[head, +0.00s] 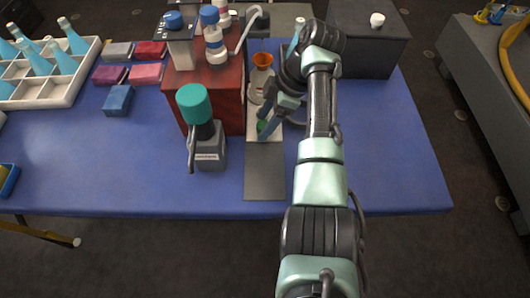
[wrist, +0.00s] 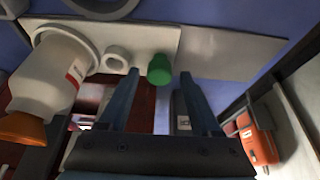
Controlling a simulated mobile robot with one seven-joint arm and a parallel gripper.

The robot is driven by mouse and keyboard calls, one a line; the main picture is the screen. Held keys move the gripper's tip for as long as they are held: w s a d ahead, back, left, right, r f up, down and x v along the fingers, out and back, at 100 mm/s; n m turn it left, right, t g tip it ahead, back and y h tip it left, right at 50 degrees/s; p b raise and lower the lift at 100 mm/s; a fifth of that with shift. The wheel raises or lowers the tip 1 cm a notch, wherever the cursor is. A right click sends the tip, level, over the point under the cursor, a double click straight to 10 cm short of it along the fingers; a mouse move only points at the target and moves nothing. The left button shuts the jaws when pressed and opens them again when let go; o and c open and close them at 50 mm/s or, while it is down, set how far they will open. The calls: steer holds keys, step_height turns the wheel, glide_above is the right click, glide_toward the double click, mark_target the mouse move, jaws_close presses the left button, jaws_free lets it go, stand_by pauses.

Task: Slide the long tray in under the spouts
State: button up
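The long pale tray (wrist: 140,38) lies along the table beside the red block (head: 228,108). In the wrist view it carries a white bottle (wrist: 48,75) with an orange top, a small white ring (wrist: 115,60) and a green knob (wrist: 160,70) near its end. In the head view the orange funnel top (head: 262,60) shows behind my gripper, which hides much of the tray. My gripper (wrist: 160,74) is open, with its fingertips on either side of the green knob and gaps showing. A white curved spout (head: 246,30) sticks out from the apparatus on the red block.
A flat grey strip (head: 265,172) continues from the tray toward the table's front edge. A grey pump with a teal top (head: 194,104) stands left of it. A black box (head: 365,45) stands at the back right. The blue table's right side (head: 400,150) is clear.

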stand_by(0.4)
step_height(320, 180, up, 7)
steer(key=p, duration=0.6)
steer(key=shift+r, duration=0.1)
